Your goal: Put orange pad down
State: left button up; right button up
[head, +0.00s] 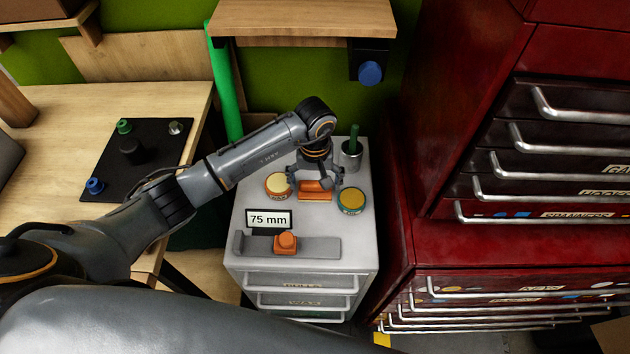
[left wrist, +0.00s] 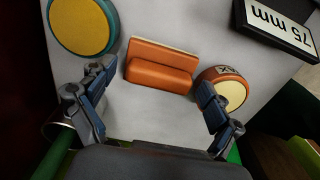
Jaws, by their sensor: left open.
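The orange pad (head: 315,195) lies on the light grey top of the drawer cabinet (head: 358,222), between two round tins. In the left wrist view the orange pad (left wrist: 160,68) shows whole, with a raised ridge along it. My left gripper (head: 316,184) is open just over the pad. In the left wrist view its two fingers (left wrist: 154,84) stand apart, one to each side of the pad, with a gap to it. Whether the fingertips touch the cabinet top cannot be told. My right gripper is not in view.
A yellow-topped tin with an orange side (head: 278,184) and one with a teal rim (head: 351,200) stand close beside the gripper. A grey cup (head: 351,156) stands behind. In front are a "75 mm" sign (head: 269,219) and a grey bar with an orange block (head: 286,242). Red drawers (head: 420,215) rise right.

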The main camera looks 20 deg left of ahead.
aim_at(315, 183)
pick_arm(q)
notch_tip(315, 183, up, 12)
jog(key=b, duration=0.1)
jog(key=shift+b, duration=0.3)
dwell(0.3)
